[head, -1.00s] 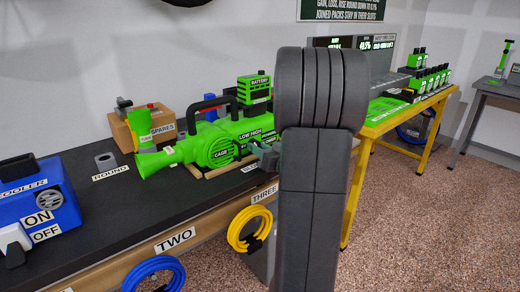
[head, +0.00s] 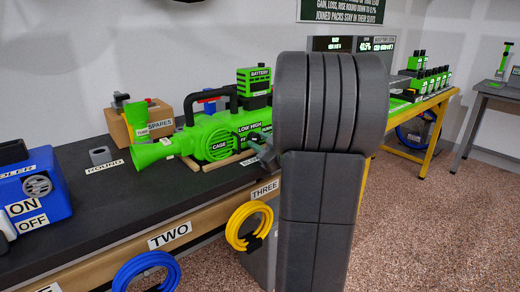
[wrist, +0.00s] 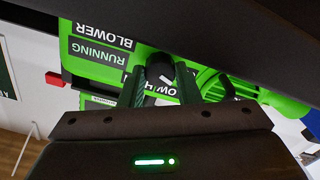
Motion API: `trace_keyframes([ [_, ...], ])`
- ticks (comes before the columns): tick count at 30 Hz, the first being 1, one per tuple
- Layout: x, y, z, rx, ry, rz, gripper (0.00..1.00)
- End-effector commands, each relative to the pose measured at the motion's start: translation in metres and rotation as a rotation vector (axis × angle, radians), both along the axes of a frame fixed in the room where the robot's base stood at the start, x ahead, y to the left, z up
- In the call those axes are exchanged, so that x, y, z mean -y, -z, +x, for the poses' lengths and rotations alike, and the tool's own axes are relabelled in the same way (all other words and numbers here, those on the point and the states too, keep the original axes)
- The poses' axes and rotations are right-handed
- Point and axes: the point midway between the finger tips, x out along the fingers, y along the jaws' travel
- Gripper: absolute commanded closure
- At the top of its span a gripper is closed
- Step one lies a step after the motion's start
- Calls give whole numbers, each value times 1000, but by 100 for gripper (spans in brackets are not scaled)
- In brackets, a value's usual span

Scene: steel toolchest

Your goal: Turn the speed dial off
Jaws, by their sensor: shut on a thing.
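The green blower (head: 215,136) lies on the black bench top in the head view, with a "LOW HIGH" label on its side. In the wrist view its green body (wrist: 215,82) appears upside down, with "BLOWER" and "RUNNING" labels. The dark speed dial (wrist: 160,67) sits between my fingertips, by the partly covered "LOW HIGH" label. My gripper (wrist: 162,84) is shut on the dial, a finger on each side. In the head view my gripper (head: 260,152) is at the blower's near side, partly hidden by my arm. The dial's pointer direction cannot be made out.
A blue cooler (head: 40,190) with ON and OFF labels stands at the left. A cardboard spares box (head: 155,112) is behind the blower. A yellow hose coil (head: 248,228) and a blue coil (head: 145,272) hang at the bench front. The bench between cooler and blower is mostly clear.

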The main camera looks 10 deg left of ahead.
Motion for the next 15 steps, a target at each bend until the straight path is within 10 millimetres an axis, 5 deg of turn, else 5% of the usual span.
trace_keyframes([
  [15,0,2,0,248,-1,-199,93],
])
